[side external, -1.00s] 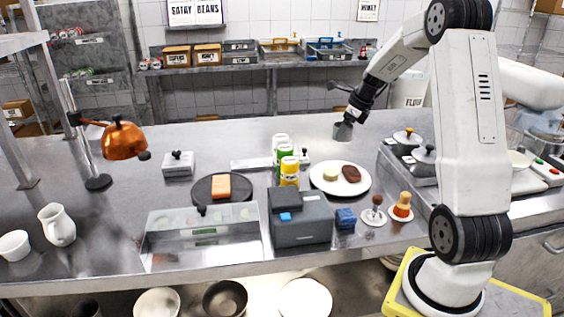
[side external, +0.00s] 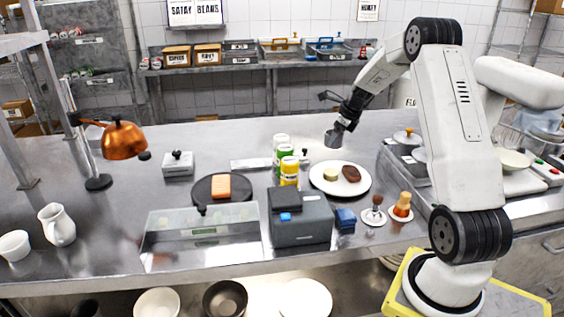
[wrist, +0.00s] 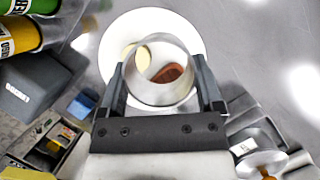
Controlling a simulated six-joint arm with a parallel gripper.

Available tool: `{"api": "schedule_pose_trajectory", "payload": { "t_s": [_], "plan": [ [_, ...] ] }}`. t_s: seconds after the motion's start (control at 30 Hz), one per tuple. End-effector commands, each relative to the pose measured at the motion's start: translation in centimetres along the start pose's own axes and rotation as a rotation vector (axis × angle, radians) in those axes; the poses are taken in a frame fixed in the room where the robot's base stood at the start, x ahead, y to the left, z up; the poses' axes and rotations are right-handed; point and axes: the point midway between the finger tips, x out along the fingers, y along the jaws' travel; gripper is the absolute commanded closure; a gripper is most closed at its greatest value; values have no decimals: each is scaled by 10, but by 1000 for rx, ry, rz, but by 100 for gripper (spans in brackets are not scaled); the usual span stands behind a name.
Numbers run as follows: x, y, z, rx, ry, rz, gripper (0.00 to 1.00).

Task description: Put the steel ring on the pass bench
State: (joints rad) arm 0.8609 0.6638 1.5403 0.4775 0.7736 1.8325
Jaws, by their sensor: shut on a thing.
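The steel ring (side external: 333,139) is a short, open metal band. My gripper (side external: 341,127) is shut on it and holds it above the steel bench (side external: 235,140), behind the white plate (side external: 342,190) in the side view. In the wrist view the ring (wrist: 160,95) sits between the two dark fingers of my gripper (wrist: 158,66). Through its opening I see part of the plate, a pale round piece (wrist: 137,57) and a brown patty (wrist: 167,73). The ring appears apart from the bench and the plate.
Green and yellow bottles (side external: 288,170) stand left of the plate. A grey box machine (side external: 300,222), a blue block (side external: 345,219) and two small stamp-like tools (side external: 375,212) are in front. Lidded pots (side external: 407,140) stand at right. The bench behind the bottles is clear.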

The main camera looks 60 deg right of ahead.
Motion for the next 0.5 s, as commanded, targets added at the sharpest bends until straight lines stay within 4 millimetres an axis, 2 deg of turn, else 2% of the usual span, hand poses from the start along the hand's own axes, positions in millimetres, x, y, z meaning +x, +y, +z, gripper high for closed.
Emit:
{"api": "schedule_pose_trajectory", "payload": {
  "t_s": [0.5],
  "plan": [
    [45,-37,23,0,1,1,83]
  ]
}}
